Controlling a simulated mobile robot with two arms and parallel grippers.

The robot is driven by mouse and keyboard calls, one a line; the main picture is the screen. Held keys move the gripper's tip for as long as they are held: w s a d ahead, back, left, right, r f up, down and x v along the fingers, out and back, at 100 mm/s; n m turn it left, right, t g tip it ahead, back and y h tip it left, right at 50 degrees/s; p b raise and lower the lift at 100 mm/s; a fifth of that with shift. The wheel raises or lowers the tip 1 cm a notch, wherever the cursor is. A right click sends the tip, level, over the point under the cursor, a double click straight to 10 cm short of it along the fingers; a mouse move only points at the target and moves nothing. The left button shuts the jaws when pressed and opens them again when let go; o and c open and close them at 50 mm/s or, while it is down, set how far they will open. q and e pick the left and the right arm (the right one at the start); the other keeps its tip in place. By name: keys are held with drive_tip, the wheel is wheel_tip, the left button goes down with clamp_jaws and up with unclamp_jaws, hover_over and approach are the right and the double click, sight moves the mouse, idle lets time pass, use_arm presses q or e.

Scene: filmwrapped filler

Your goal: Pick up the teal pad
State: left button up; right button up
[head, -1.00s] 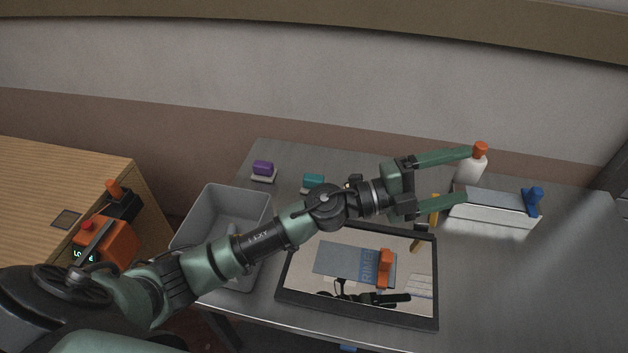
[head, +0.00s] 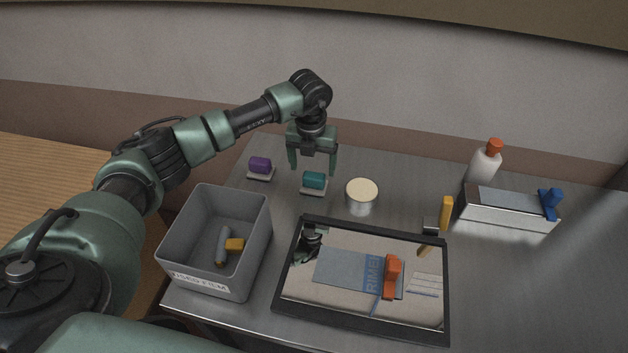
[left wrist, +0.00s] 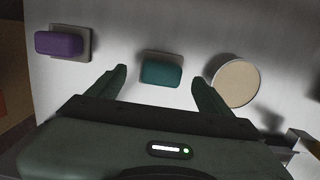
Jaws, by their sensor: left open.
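The teal pad (head: 314,180) rests on a small pale base near the back of the metal table. It also shows in the left wrist view (left wrist: 161,70), between my two fingers. My left gripper (head: 313,168) is open and points down over the pad, one finger on each side. In the left wrist view the open left gripper (left wrist: 160,84) has nothing between its fingertips that it grips. The fingers appear apart from the pad; the exact height above it is hard to tell. My right gripper is not in view.
A purple pad (head: 260,164) on its base is left of the teal one; a round cream-lidded tin (head: 362,194) is close on the right. A grey bin (head: 180,235) with items and a dark-framed panel (head: 290,285) are in front. A white bottle (head: 485,168) stands back right.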

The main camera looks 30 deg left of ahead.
sight(314, 175)
use_arm(q)
wheel_tip(314, 175, down, 4)
drive_tip(key=shift+w+d+f+p, duration=0.1)
drive_tip(key=shift+w+f+p, duration=0.1)
drive_tip(key=shift+p, duration=0.35)
drive_tip(key=c, duration=1.5)
drive_tip(key=shift+r, duration=0.1)
drive_tip(key=shift+r+b, duration=1.7)
drive_tip(key=shift+r, duration=8.25)
